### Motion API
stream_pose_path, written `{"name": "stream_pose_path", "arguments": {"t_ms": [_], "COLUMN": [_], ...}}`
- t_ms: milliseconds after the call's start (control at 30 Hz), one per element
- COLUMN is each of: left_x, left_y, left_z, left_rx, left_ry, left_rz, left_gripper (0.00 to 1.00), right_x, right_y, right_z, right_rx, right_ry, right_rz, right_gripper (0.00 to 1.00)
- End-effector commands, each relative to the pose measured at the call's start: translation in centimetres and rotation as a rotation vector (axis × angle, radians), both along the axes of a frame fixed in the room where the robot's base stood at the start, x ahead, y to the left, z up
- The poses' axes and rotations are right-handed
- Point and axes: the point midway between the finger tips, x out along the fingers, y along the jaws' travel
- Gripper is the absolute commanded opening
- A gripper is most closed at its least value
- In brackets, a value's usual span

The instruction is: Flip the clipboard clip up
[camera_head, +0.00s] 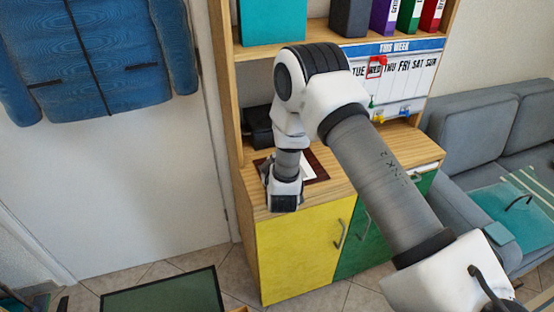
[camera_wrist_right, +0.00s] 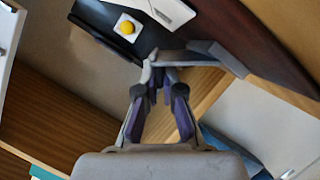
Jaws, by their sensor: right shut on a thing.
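The clipboard is a dark brown board (camera_head: 318,168) with white paper, lying on the wooden cabinet top; my right arm partly covers it in the head view. In the right wrist view the brown board (camera_wrist_right: 250,40) runs across the upper right. A grey metal clip (camera_wrist_right: 200,57) shows at its near edge. My right gripper (camera_wrist_right: 161,72) is shut, with its fingertips together on the left end of the clip. In the head view my right wrist hides most of the gripper and the clip. My left gripper is not in view.
The wooden cabinet (camera_head: 252,196) has yellow and green doors. A black box (camera_head: 257,126) stands behind the clipboard. A weekly board (camera_head: 395,80) with hooks hangs at the back, and binders (camera_head: 383,15) stand above. A grey sofa (camera_head: 480,125) is at the right.

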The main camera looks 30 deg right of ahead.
Motion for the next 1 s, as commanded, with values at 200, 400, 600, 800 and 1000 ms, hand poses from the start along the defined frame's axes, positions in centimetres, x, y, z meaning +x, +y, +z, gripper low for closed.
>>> {"name": "stream_pose_path", "arguments": {"t_ms": [200,400,600,800,1000], "left_x": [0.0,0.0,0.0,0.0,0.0], "left_y": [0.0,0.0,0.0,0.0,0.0], "left_z": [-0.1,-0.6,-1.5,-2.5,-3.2], "left_rx": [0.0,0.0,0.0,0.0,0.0], "left_ry": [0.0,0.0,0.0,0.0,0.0], "left_rz": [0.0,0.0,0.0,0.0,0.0], "left_gripper": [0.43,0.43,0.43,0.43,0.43], "right_x": [0.2,0.4,0.5,0.7,0.8], "right_y": [0.9,1.7,2.5,3.1,3.6], "right_z": [0.1,-0.1,-0.3,-0.5,-0.8], "right_rx": [-0.2,-0.384,-0.568,-0.733,-0.855], "right_ry": [0.042,0.084,0.125,0.16,0.188], "right_rz": [0.003,0.003,0.002,0.001,0.002], "right_gripper": [0.0,0.0,0.0,0.0,0.0]}}
